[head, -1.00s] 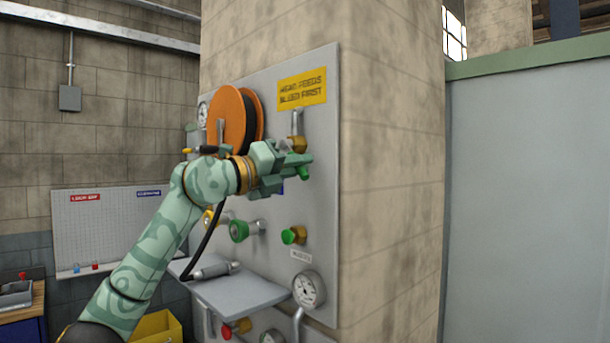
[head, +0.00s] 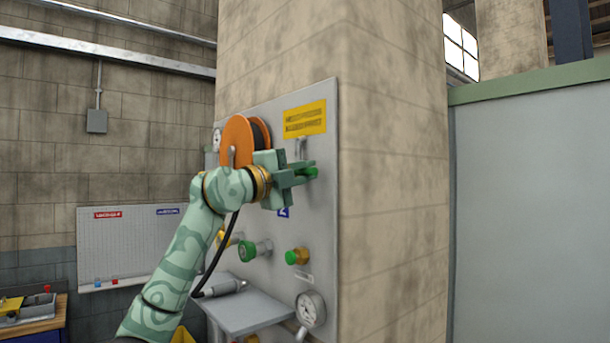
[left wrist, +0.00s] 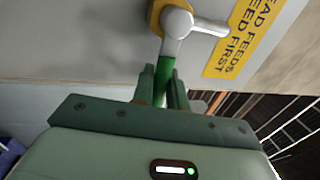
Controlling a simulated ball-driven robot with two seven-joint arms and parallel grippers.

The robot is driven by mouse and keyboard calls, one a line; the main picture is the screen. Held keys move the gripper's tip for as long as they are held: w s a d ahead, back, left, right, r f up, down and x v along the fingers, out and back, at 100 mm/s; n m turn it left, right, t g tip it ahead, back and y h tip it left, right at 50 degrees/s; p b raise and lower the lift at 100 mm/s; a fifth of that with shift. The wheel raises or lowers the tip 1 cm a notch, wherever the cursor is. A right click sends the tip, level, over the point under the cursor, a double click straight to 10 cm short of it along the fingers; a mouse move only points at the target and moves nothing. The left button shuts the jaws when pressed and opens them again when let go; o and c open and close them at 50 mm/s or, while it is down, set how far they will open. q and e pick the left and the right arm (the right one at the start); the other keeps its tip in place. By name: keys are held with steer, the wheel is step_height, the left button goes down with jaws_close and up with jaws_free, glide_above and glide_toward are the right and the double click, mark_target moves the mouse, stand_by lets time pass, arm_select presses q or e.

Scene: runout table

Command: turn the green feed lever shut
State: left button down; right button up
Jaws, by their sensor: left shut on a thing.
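The green feed lever (left wrist: 166,72) shows in the left wrist view. Its green grip runs from a grey hub (left wrist: 177,22) on a brass fitting down between my fingers. My left gripper (left wrist: 164,85) is shut on this lever. In the head view my left gripper (head: 303,174) is at the upper right of the grey panel (head: 275,223), below the yellow sign. A green end of the lever (head: 311,172) shows at the fingertips, and the gripper hides most of the valve behind it. My right gripper is in neither view.
An orange hose reel (head: 237,140) sits left of the gripper. Green knobs (head: 291,257) and (head: 246,251) the second green valve are lower on the panel. A grey shelf (head: 248,310) and a gauge (head: 311,309) stick out below. A yellow sign (head: 305,119) is above.

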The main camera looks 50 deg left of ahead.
arm_select(q)
steer(key=shift+r+n, duration=0.2)
steer(key=shift+n, duration=0.1)
steer(key=c, duration=1.6)
jaws_free()
steer(key=shift+o, duration=0.7)
steer(key=shift+a+f, duration=0.1)
steer(key=shift+s+f+b, duration=0.2)
steer(key=shift+s+b, duration=0.15)
steer(key=b+v, duration=0.9)
steer(key=v, duration=0.6)
steer(key=shift+s, duration=0.3)
steer(key=shift+r, duration=0.1)
